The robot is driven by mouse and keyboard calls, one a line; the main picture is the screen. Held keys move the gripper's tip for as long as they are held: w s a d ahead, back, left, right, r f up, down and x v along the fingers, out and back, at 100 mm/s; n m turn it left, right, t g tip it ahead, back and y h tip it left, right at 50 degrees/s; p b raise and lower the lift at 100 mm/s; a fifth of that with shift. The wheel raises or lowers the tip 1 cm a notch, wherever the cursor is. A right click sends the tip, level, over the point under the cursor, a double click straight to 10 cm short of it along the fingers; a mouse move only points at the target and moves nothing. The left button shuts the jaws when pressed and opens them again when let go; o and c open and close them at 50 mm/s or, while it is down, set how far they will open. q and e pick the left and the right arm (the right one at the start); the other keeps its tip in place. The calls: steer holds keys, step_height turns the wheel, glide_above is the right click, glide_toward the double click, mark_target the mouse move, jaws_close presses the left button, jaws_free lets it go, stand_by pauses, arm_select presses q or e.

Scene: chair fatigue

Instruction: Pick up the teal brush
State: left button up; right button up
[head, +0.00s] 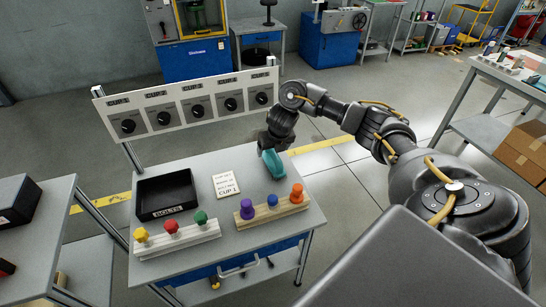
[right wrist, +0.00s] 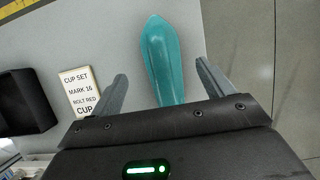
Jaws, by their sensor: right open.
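The teal brush (head: 273,164) is at the far right part of the grey worktable, beneath my right gripper (head: 270,148). In the right wrist view the brush (right wrist: 163,55) is a long, rounded teal shape lying lengthwise between the two fingers. My right gripper (right wrist: 161,70) is open, with one finger on each side of the brush and a visible gap on both sides. The brush's near end is hidden behind the gripper body. I cannot tell how far the fingertips are above the tabletop. My left gripper is not in view.
On the worktable (head: 232,162) are a black bolts tray (head: 142,211), a cup-set card (head: 227,184) and two racks with coloured knobs (head: 178,238) (head: 272,208). A dial panel (head: 190,102) stands behind. The table's right edge is close to the brush.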

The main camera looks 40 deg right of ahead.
mark_target(274, 152)
steer(key=shift+s+d, duration=0.1)
steer(key=x, duration=0.5)
steer(key=shift+s+f, duration=0.15)
steer(key=shift+s, duration=0.05)
steer(key=shift+c, duration=0.2)
steer(key=c, duration=1.1)
